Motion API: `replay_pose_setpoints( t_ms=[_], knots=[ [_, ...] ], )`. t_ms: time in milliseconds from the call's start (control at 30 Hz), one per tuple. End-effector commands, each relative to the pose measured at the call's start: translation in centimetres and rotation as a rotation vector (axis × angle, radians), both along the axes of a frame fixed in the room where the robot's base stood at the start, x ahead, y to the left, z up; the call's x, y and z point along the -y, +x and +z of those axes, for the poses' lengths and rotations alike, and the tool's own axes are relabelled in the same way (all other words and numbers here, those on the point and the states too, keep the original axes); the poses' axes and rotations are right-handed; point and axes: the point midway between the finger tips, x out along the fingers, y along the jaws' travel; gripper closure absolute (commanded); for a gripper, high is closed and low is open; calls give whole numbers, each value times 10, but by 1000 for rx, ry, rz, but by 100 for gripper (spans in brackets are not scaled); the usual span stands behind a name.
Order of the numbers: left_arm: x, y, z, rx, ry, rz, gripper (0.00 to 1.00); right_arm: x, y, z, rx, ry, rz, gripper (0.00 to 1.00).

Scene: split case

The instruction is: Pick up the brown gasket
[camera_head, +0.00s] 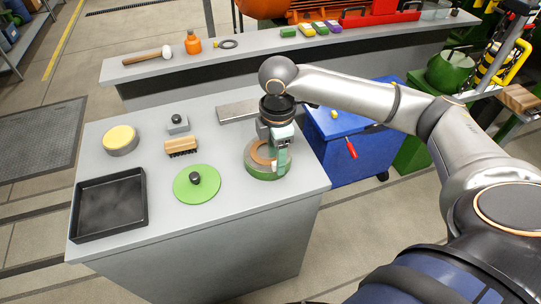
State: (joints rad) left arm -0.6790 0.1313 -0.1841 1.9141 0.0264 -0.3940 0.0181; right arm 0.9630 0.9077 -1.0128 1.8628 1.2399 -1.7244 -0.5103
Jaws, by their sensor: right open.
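The brown gasket (259,154) appears as a tan-brown ring inside the round green case half (256,173) at the right side of the grey table. My right gripper (277,164) points down over the right part of this case, with its fingers at or just above the gasket. The right jaws are open, and they hide part of the ring. I cannot tell whether a finger touches it. A round green lid (186,190) with a black knob lies flat to the left of the case. My left gripper is not in view.
On the grey table (235,210) are a black tray (108,207), a wooden brush (181,146), a yellow-topped round tin (121,140), a small grey block with a black knob (177,123) and a flat grey plate (236,112). A blue cabinet (350,170) stands to the right.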

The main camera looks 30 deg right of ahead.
Motion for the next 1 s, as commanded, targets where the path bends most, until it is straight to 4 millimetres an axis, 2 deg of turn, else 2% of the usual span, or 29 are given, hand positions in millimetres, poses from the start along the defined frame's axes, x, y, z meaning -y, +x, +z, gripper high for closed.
replay_pose_setpoints(
  t_ms=[100, 333, 833, 1000],
  knots=[
    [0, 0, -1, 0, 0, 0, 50, 0, 0, -10, 0, -1, 1, 45],
    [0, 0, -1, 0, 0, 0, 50, 0, 0, -11, 1, 0, 1, 45],
    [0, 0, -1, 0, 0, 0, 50, -1, 0, -11, 1, 1, 1, 100],
    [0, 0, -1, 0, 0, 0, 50, -1, 0, -11, 1, 1, 1, 100]
  ],
)
